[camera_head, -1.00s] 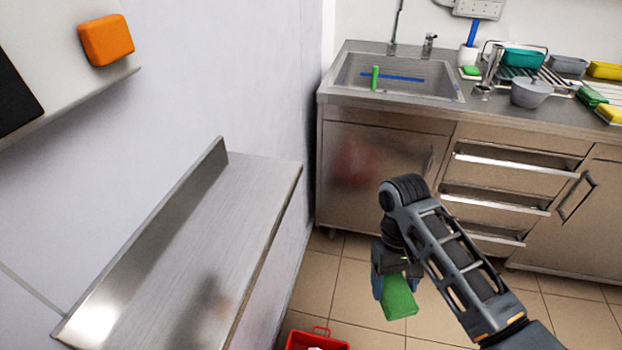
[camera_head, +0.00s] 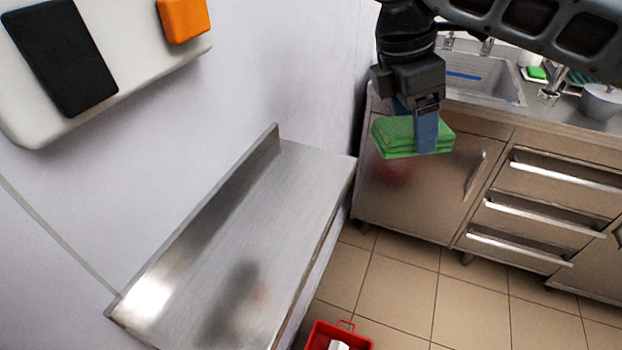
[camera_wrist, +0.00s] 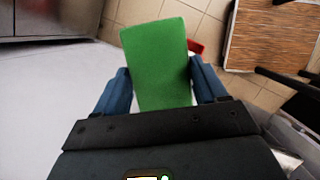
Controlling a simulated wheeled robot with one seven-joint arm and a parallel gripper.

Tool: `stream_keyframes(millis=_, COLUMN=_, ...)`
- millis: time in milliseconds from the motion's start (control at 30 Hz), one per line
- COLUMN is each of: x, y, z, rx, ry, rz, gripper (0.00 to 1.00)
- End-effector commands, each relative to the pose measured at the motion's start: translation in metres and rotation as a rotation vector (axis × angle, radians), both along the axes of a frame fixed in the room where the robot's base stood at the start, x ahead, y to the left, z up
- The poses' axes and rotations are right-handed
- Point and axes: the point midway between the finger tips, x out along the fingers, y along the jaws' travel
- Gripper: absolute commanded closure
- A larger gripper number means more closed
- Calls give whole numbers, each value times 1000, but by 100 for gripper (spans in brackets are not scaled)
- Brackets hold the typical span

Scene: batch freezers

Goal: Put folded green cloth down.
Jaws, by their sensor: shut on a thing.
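The folded green cloth (camera_head: 397,138) is held in my gripper (camera_head: 415,132) in the head view, in the air to the right of the bare steel shelf. The cloth lies about level, its folded layers showing at the edge. One blue finger covers part of its near side. In the wrist view the cloth (camera_wrist: 158,62) sits between the two blue fingers of my gripper (camera_wrist: 162,88), and its far end sticks out past them. The gripper is shut on it.
A steel shelf (camera_head: 262,215) with a raised back edge is fixed along the wall and is empty. A red bin (camera_head: 322,330) stands on the floor beside it. A steel counter with a sink (camera_head: 485,80) and drawers is at the back right.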

Motion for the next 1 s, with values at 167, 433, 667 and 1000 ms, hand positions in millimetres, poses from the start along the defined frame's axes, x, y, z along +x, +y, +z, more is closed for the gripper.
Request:
stream_keyframes(millis=167, x=-36, y=22, z=55, rx=1, ry=-5, rz=513, gripper=53)
stream_keyframes(millis=433, x=-77, y=30, z=84, rx=2, ry=-1, rz=947, gripper=53)
stream_keyframes(millis=667, x=-81, y=53, z=75, rx=2, ry=3, rz=1019, gripper=53)
stream_keyframes(millis=1000, x=-72, y=122, z=33, rx=2, ry=3, rz=1012, gripper=53)
